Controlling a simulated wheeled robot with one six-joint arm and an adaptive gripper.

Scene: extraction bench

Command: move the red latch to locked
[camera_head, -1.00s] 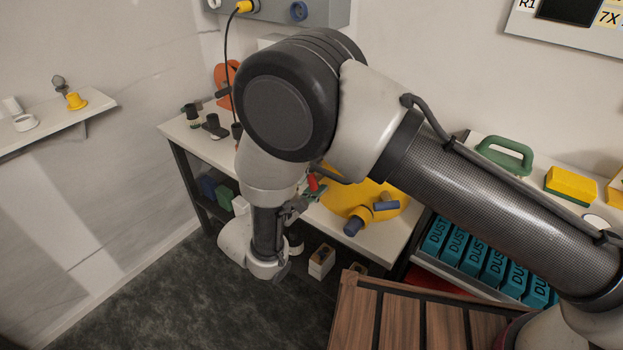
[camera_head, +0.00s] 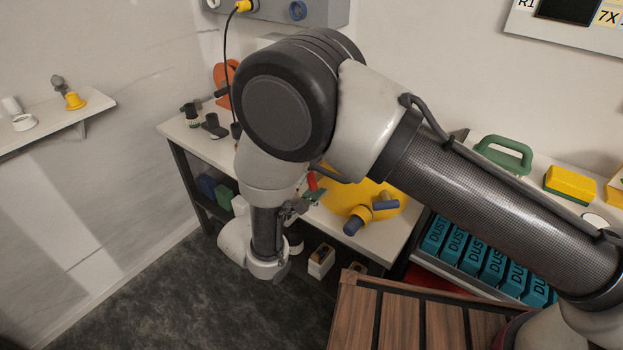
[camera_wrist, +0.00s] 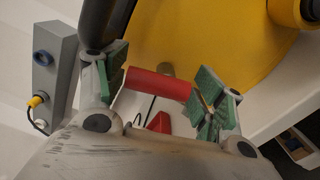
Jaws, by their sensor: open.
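The red latch (camera_wrist: 158,83) shows in the wrist view as a red bar lying between the two green-padded fingers of my gripper (camera_wrist: 163,92). A second red piece (camera_wrist: 159,123) shows below it. In the head view a small part of the red latch (camera_head: 312,182) shows beside my gripper (camera_head: 316,197), in front of the yellow round body (camera_head: 338,196). My gripper is open, with a finger on either side of the bar. The bar's left end is close to the left finger; I cannot tell whether they touch. My arm hides much of the latch's surroundings in the head view.
Dark nozzles (camera_head: 213,126) stand on the bench's left part. A wooden slatted surface (camera_head: 400,318) is at the front right. The floor (camera_head: 190,300) at the left is clear.

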